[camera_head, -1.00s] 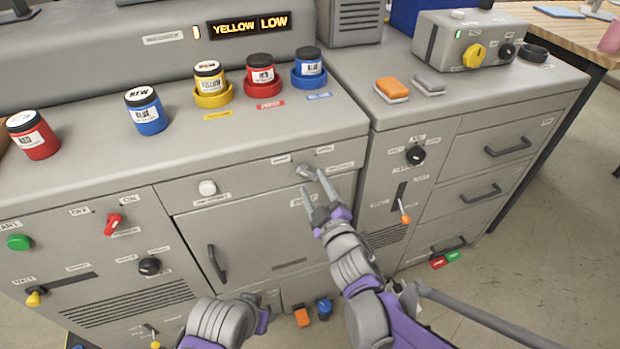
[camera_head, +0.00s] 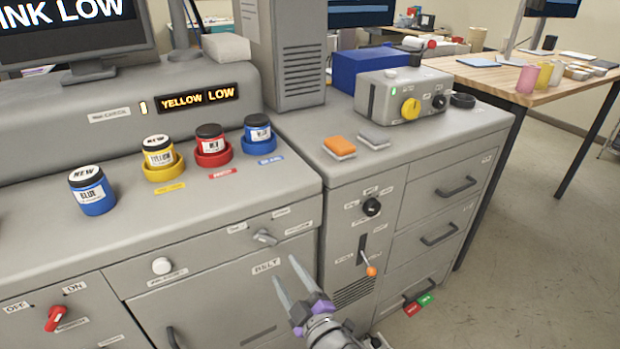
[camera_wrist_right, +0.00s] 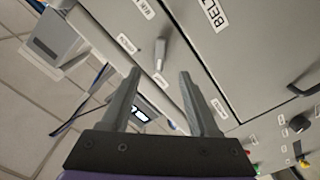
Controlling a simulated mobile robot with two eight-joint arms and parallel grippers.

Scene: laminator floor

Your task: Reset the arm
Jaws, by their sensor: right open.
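My right gripper (camera_head: 292,283) is open and empty in the head view, in front of the grey cabinet's belt door (camera_head: 215,300). Its two grey fingers point up and left, below a small grey lever knob (camera_head: 265,238). In the right wrist view the open fingers (camera_wrist_right: 158,95) stand apart with nothing between them, and the lever knob (camera_wrist_right: 160,50) shows beyond them. My left gripper is out of the head view.
Blue (camera_head: 92,190), yellow (camera_head: 159,155) and red (camera_head: 210,143) ink jars stand on the cabinet top, with another blue jar (camera_head: 258,132). An orange-tipped lever (camera_head: 369,268) sits right of my gripper. Open floor (camera_head: 530,240) lies at the right.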

